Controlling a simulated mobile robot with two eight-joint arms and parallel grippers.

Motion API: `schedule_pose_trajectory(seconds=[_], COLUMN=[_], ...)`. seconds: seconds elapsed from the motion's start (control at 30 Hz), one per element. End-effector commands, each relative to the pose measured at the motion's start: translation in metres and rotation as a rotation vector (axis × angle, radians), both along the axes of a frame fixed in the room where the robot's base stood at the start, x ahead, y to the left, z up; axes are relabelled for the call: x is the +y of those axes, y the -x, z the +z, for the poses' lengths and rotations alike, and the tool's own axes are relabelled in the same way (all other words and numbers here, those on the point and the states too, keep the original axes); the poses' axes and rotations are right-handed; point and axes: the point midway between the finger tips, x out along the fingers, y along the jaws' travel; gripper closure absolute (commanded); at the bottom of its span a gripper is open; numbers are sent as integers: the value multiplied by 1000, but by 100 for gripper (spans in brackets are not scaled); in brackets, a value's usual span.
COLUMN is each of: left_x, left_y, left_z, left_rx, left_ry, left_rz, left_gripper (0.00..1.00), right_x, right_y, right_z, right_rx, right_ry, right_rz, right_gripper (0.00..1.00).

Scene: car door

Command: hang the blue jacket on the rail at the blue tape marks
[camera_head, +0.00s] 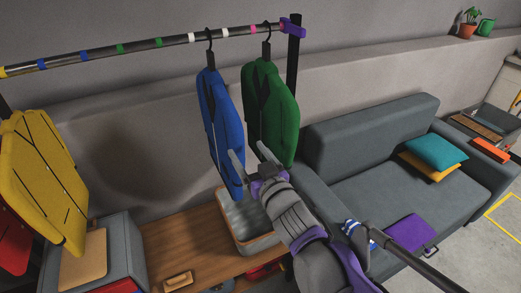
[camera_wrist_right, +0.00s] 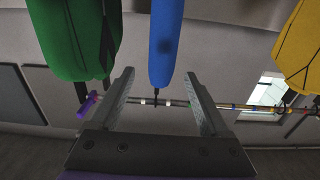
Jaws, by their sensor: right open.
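The blue jacket (camera_head: 222,125) hangs upright from a dark hanger on the rail (camera_head: 140,45), at the white tape marks (camera_head: 195,37). The blue tape marks (camera_head: 84,56) are further left on the rail. My right gripper (camera_head: 250,155) is open at the lower right of the blue jacket, between it and the green jacket (camera_head: 270,110). In the right wrist view, the blue jacket (camera_wrist_right: 166,40) shows edge-on beyond and between the open fingers (camera_wrist_right: 157,80). I cannot tell whether a finger touches it. My left gripper is not in view.
The green jacket hangs close by on the right, near the rail's purple end clamp (camera_head: 292,25). A yellow jacket (camera_head: 42,180) hangs at the left, with a red one (camera_head: 12,235) beside it. A grey bin (camera_head: 245,222) stands below on the wooden bench (camera_head: 160,240). A sofa (camera_head: 370,150) is right.

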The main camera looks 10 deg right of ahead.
Motion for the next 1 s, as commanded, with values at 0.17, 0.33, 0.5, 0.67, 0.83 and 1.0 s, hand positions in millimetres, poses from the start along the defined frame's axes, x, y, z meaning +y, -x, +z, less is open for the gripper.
schedule_pose_trajectory(seconds=[0.17, 0.33, 0.5, 0.67, 0.83, 1.0], left_x=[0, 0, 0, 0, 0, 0], left_y=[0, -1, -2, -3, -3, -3], left_z=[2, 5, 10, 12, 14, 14], left_rx=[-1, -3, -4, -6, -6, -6], left_ry=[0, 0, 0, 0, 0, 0], left_rz=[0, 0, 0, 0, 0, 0], left_gripper=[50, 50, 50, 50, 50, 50], right_x=[5, 14, 24, 30, 33, 33], right_y=[-14, -43, -71, -91, -101, -102], right_z=[1, 1, 1, 1, 1, 0], right_rx=[-2, -1, -1, -1, -2, 0], right_ry=[2, 1, 1, 1, 2, 1], right_rz=[2, 1, 1, 1, 1, 0], right_gripper=[20, 20, 20, 20, 20, 20])
